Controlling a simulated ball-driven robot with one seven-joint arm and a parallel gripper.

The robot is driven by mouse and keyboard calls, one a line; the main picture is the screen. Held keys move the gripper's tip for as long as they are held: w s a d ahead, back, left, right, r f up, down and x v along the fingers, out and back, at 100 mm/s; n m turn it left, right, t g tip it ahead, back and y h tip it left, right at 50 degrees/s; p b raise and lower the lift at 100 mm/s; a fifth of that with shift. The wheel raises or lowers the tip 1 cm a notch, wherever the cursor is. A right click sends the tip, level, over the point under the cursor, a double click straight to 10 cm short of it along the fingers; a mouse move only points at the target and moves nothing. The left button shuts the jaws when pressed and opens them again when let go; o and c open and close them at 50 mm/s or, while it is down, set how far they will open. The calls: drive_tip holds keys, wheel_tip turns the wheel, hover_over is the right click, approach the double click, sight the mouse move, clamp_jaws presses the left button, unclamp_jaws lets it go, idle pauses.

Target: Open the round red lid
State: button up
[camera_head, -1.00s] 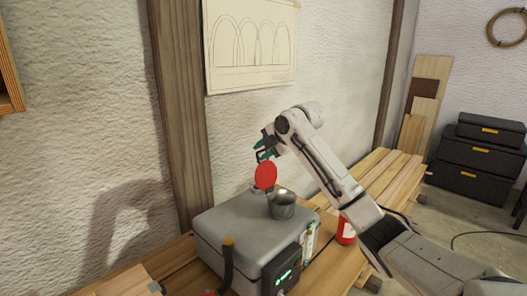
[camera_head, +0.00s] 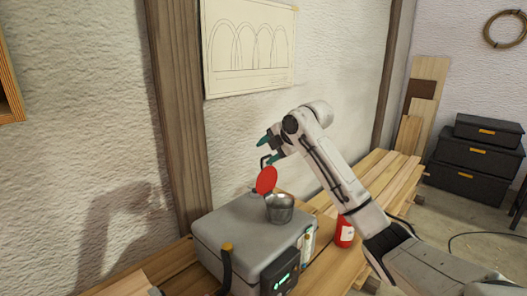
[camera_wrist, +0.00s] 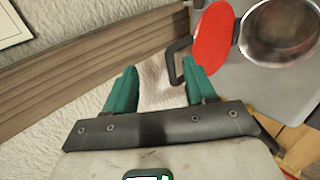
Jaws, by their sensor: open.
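The round red lid (camera_head: 266,180) stands raised, tilted up on edge beside the metal pot-like opening (camera_head: 280,207) on top of the grey box (camera_head: 229,231). In the wrist view the red lid (camera_wrist: 213,42) shows with its dark handle (camera_wrist: 178,60), beside the open metal bowl (camera_wrist: 281,30). My gripper (camera_head: 268,148) is open, with its teal fingers above and behind the lid. In the wrist view my gripper (camera_wrist: 160,82) has its fingers apart, with the handle near the right fingertip; I cannot tell if they touch. Nothing is between the fingers.
The grey box stands on a wooden bench (camera_head: 395,172) against the wall. A red bottle (camera_head: 344,231) stands right of the box. A wooden post (camera_head: 178,100) and a drawing (camera_head: 249,48) are behind. Black cases (camera_head: 478,152) sit far right.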

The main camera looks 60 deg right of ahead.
drive_tip(key=p+v, duration=0.1)
drive_tip(key=v, duration=0.4)
drive_tip(key=shift+s+r+p, duration=0.1)
drive_tip(key=shift+r+p, duration=0.05)
drive_tip(key=shift+p, duration=0.25)
drive_tip(key=s+a+r, duration=0.2)
drive_tip(key=s+a, duration=0.1)
drive_tip(key=s, duration=1)
drive_tip(key=shift+s+a+p, duration=0.15)
drive_tip(key=shift+s+p, duration=0.15)
drive_tip(key=shift+p, duration=0.15)
